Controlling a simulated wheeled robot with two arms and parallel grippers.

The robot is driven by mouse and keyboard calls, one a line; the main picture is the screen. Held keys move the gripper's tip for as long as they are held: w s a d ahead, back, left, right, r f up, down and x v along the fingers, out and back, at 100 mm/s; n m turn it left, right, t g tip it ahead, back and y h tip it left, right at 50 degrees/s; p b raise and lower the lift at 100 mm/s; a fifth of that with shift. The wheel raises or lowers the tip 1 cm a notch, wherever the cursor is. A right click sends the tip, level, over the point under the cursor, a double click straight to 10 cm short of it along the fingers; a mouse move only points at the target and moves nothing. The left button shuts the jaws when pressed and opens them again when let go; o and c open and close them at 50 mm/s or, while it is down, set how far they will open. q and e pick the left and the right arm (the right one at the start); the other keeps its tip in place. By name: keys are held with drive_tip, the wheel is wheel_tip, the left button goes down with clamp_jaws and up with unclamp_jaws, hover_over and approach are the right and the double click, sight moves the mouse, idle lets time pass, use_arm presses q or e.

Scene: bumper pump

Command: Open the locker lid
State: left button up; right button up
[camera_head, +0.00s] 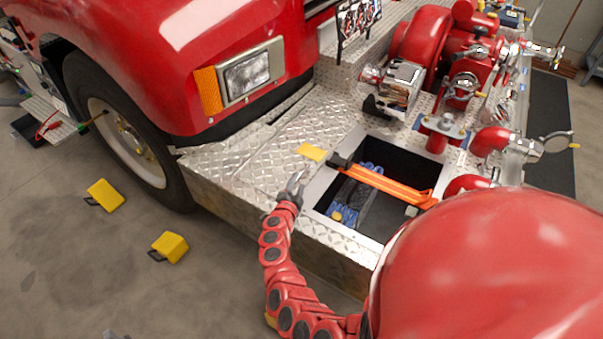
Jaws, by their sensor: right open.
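The locker (317,222) is a rectangular well with a silver rim in the diamond-plate bumper deck. Its dark inside is visible, with a blue and dark bundle (357,192) in it. An orange strap (385,184) runs across the opening from a black buckle (340,161) on the far-left rim to the right side. I cannot make out a separate lid over the well. My right gripper (296,181) is open and empty, by the left rim, below a yellow tag (311,152). Whether it touches the deck is unclear. My left gripper is out of view.
Red pump and chrome fittings (404,84) stand behind the locker, with a red pipe outlet (492,141) to its right. The red truck cab (180,60) and wheel (125,140) are at left. Two yellow chocks (105,195) (170,246) lie on the floor. A large red rounded shape hides the lower right.

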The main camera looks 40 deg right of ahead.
sight(299, 178)
drive_tip(key=x, duration=0.4)
drive_tip(key=shift+a, duration=0.15)
drive_tip(key=shift+b+x, duration=0.35)
drive_tip(key=shift+x, duration=0.75)
drive_tip(key=shift+s, duration=0.1)
clamp_jaws()
idle(0.4)
